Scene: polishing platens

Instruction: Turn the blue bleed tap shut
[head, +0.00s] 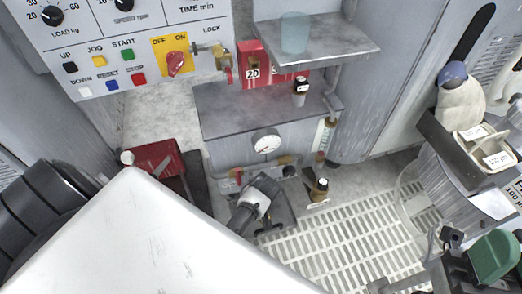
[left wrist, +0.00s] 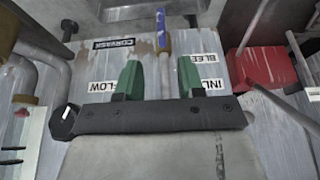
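The blue bleed tap (left wrist: 163,35) shows in the left wrist view as a narrow blue lever with a worn, rusty-coloured end. It stands beside the BLEED label (left wrist: 207,58) on a scuffed panel. My left gripper (left wrist: 158,80) is open, its two green fingers apart. The lever lies beyond and between the fingertips in the picture; I see no contact. In the head view my left gripper (head: 262,200) is low in front of the gauge cabinet, its fingertips not clear, and I cannot make out the blue tap. My right gripper (head: 470,255) is at the lower right; its opening is unclear.
A pressure gauge (head: 266,143) and pipework are on the cabinet behind my left gripper. A red tray (head: 155,160) is to its left, also in the wrist view (left wrist: 262,45). A shelf (head: 330,50) holds a translucent blue cup (head: 295,35). Floor grating (head: 345,245) is open to the right.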

